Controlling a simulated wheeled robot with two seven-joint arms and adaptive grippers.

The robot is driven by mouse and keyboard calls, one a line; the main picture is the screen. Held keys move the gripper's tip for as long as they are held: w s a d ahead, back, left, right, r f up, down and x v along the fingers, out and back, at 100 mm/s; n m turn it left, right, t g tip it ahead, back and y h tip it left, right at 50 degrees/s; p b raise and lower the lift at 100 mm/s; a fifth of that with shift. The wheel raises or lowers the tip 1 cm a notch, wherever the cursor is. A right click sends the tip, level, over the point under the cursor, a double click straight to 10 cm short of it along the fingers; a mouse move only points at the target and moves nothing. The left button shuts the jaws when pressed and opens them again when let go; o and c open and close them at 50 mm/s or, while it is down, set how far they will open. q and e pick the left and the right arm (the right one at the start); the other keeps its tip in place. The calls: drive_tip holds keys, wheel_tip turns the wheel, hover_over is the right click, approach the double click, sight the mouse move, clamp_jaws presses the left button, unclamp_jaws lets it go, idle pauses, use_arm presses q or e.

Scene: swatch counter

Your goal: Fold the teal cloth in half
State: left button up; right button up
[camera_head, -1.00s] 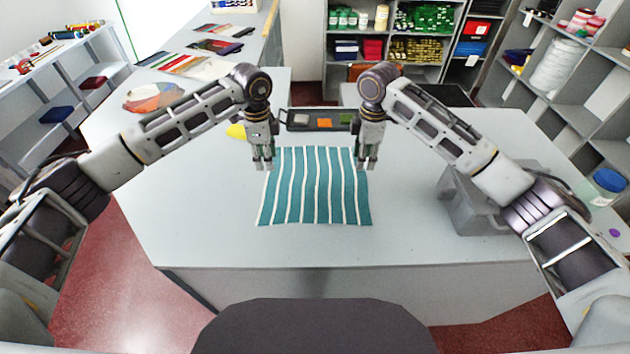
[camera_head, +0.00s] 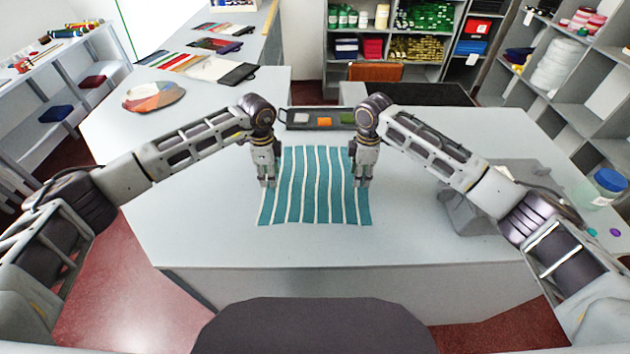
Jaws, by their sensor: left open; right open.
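The teal cloth (camera_head: 314,190) with white stripes lies spread out flat on the pale counter (camera_head: 210,220). My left gripper (camera_head: 267,184) is over the cloth's left edge, pointing down, open, with nothing seen in it. My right gripper (camera_head: 361,184) is over the cloth's right edge, also pointing down and open. Both grippers hide small parts of the side edges. I cannot tell whether the fingertips touch the cloth.
A dark tray (camera_head: 318,118) with coloured swatches lies behind the cloth. A blue-lidded jar (camera_head: 607,186) is at the far right. The counter in front of the cloth is clear.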

use_arm(q)
drive_tip(key=shift+f, duration=0.35)
use_arm(e)
drive_tip(key=shift+f, duration=0.35)
idle(0.3)
use_arm(q)
drive_tip(key=shift+s, duration=0.1)
drive_tip(key=c, duration=0.5)
use_arm(e)
drive_tip(key=c, duration=0.5)
use_arm(q)
drive_tip(key=shift+f, duration=0.1)
clamp_jaws()
use_arm(e)
drive_tip(key=shift+s+f, duration=0.1)
drive_tip(key=shift+f, duration=0.05)
clamp_jaws()
use_arm(q)
drive_tip(key=shift+r, duration=0.25)
use_arm(e)
drive_tip(key=shift+r, duration=0.25)
